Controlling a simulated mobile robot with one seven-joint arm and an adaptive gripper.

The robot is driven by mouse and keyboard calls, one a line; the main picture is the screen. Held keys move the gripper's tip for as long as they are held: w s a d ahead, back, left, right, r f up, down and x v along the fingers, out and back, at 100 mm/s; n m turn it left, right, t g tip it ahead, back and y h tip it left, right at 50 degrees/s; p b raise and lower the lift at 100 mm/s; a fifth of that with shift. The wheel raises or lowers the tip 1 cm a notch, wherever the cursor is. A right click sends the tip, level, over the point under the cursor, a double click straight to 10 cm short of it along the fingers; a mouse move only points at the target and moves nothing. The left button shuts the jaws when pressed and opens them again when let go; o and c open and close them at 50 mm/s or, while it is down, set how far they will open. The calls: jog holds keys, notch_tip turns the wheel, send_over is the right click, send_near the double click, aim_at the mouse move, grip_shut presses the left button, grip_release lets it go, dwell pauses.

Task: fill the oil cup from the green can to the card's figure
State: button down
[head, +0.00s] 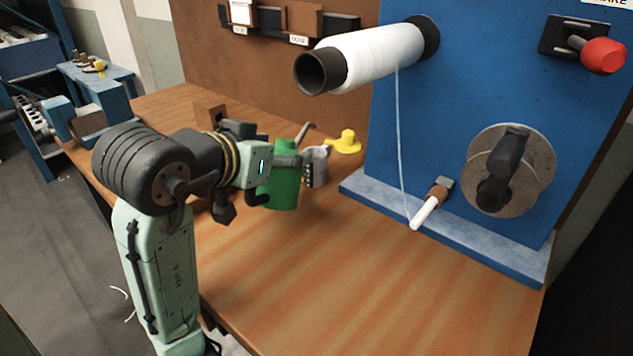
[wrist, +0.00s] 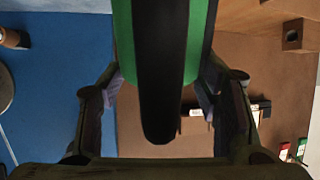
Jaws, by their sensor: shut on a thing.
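The green can (head: 279,186) is upright in the head view, above or on the wooden bench; I cannot tell whether its base touches. My gripper (head: 313,166) is shut on the can. In the wrist view the green can (wrist: 123,35) fills the top middle, with a dark strip down its front, between the two fingers of my gripper (wrist: 160,90). A thin spout shows behind the can in the head view. A yellow cup-like piece (head: 346,141) stands on the bench just right of and behind my gripper. No figure on a card is readable.
The wooden bench (head: 290,280) is clear at the front. The blue machine panel (head: 450,110) at right carries a white spool (head: 370,55), a dark-handled disc (head: 525,190) and a red knob (head: 603,56). Thread hangs to a white rod (head: 425,212). A small wooden block (head: 209,115) stands behind my arm.

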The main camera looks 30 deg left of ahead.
aim_at(278, 174)
jog(key=shift+f+t+b, duration=1.2)
jog(key=shift+f+b, duration=0.6)
jog(key=shift+b, duration=1.45)
jog(key=f+t+b, duration=0.1)
jog(key=b, duration=0.2)
jog(key=shift+s+r+t, duration=0.15)
jog(key=shift+r+t, duration=0.15)
jog(key=shift+r, duration=0.15)
jog(key=s+r+p, duration=0.2)
jog(key=r+p, duration=0.1)
jog(key=s+r+p, duration=0.1)
jog(key=s, duration=0.1)
jog(key=shift+d+r, duration=0.2)
jog(key=shift+d, duration=0.05)
jog(key=shift+s+r+p, duration=0.15)
jog(key=shift+s+p, duration=0.15)
jog(key=shift+s, duration=0.05)
jog(key=shift+s, duration=0.1)
